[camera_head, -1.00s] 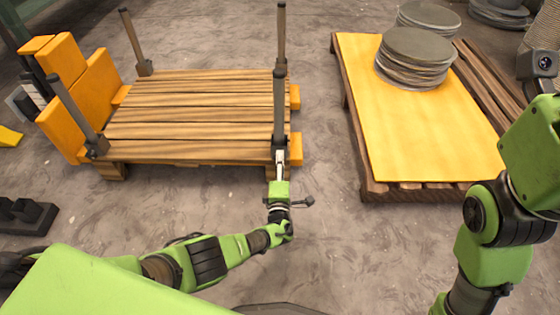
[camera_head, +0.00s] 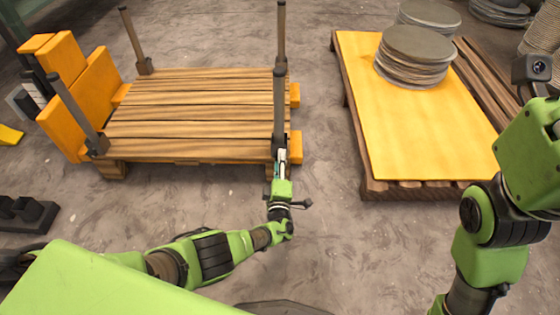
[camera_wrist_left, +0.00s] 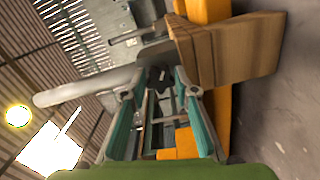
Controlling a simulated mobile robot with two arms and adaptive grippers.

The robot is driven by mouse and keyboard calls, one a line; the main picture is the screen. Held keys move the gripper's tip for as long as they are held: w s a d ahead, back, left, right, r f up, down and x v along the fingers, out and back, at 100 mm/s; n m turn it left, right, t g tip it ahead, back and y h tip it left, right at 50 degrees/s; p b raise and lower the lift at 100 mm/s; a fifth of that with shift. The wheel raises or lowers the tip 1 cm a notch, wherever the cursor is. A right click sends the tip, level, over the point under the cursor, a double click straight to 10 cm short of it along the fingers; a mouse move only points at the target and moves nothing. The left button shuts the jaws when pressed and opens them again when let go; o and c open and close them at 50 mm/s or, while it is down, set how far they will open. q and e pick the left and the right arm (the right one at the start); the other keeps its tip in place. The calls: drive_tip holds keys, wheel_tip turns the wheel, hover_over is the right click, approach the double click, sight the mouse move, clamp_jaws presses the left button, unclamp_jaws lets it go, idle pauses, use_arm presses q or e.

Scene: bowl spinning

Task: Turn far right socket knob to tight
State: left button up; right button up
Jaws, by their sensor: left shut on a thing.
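The wooden pallet (camera_head: 190,112) has an upright grey post at each corner. My left gripper (camera_head: 281,155) is at the foot of the near right post (camera_head: 279,100), by the pallet's front right corner. In the left wrist view its teal fingers (camera_wrist_left: 163,92) are closed around a small dark knob (camera_wrist_left: 162,84) at the base of the grey post (camera_wrist_left: 85,88). The knob is hidden in the head view, and its tightness cannot be told. The far right post (camera_head: 281,35) stands apart from my gripper. My right gripper is out of view; only its arm shows.
A second pallet with a yellow sheet (camera_head: 420,150) bears a stack of grey discs (camera_head: 412,62) on the right. Orange blocks (camera_head: 85,100) stand at the left pallet's left end. Bare concrete floor lies between the pallets.

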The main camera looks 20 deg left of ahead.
use_arm(q)
drive_tip(key=o, duration=1.1)
drive_tip(key=shift+v, duration=3.75)
